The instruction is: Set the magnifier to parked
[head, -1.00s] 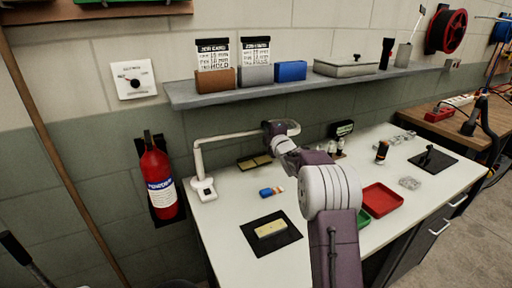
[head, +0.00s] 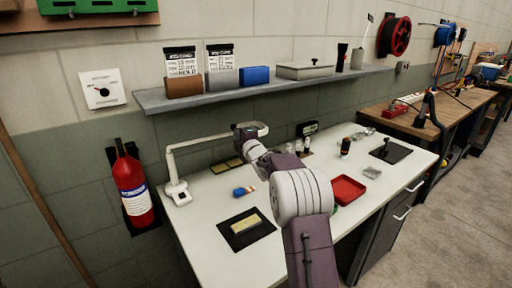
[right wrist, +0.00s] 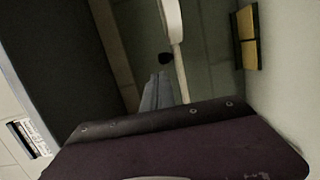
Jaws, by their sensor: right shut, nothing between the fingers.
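The magnifier is a white jointed arm (head: 200,142) on a small white base (head: 178,193) at the back left of the white bench. Its arm rises from the base and reaches right to a head with a pale rim (head: 263,128). My right gripper (head: 243,132) is shut and empty, right at the left side of that head. The gripper partly hides the head, and I cannot tell whether they touch. In the right wrist view the white magnifier arm (right wrist: 172,22) runs down behind the purple gripper body. My left gripper is not in view.
A grey shelf (head: 225,91) with bins and cards hangs above. A black mat with a tan block (head: 244,224), a blue item (head: 240,191) and a red tray (head: 348,189) lie on the bench. A red extinguisher (head: 132,187) hangs at left.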

